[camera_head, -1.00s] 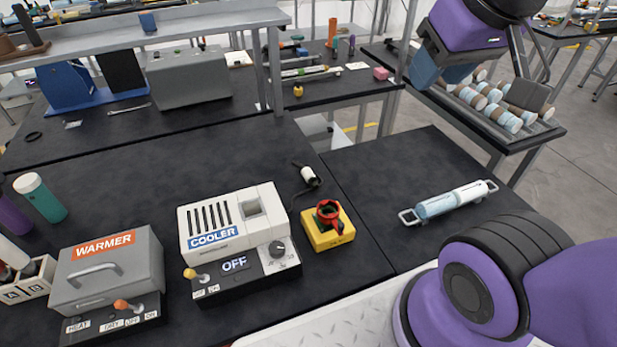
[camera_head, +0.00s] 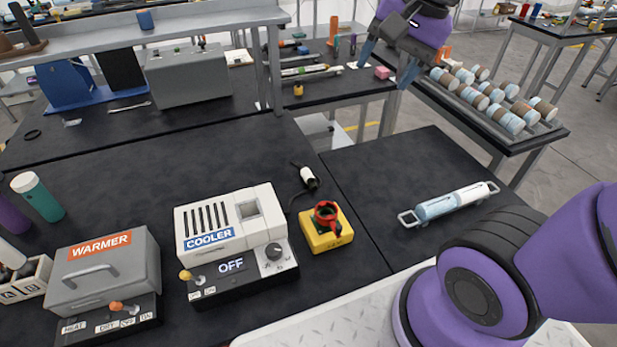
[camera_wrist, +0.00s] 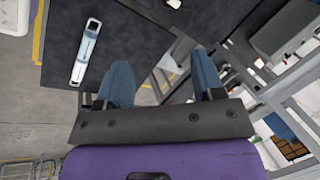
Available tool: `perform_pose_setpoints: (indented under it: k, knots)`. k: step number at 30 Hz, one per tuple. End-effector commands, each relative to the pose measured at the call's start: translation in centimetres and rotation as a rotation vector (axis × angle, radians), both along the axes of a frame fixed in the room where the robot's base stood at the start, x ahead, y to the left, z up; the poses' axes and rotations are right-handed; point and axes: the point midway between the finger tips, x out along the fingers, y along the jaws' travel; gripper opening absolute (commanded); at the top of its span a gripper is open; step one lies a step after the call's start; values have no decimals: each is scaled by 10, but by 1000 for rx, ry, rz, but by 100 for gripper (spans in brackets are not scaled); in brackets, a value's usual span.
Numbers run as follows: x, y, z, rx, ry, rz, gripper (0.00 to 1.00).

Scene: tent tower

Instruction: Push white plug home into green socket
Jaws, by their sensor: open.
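A small white plug-like piece with black ends and a dark cable (camera_head: 309,177) lies on the black bench behind the yellow box. I cannot tell for sure that it is the white plug. A white piece at the top edge of the wrist view (camera_wrist: 174,4) may be the same one. My gripper (camera_head: 388,64) is high over the far right side, well away from the plug-like piece. Its two blue fingers also show in the wrist view (camera_wrist: 160,65), spread apart with nothing between them.
A yellow box with a red knob (camera_head: 326,228) and a cooler (camera_head: 232,225) stand at the front. A rack of rolls (camera_head: 495,100) stands behind. A shelf post (camera_head: 275,65) rises mid-bench.

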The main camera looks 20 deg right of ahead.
Motion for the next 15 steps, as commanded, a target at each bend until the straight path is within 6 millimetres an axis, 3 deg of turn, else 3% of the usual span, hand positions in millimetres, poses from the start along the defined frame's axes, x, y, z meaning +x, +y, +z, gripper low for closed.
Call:
perform_pose_setpoints:
  k: [15]
  knots:
    - [100, 23, -83, 240, 435, -892, 62]
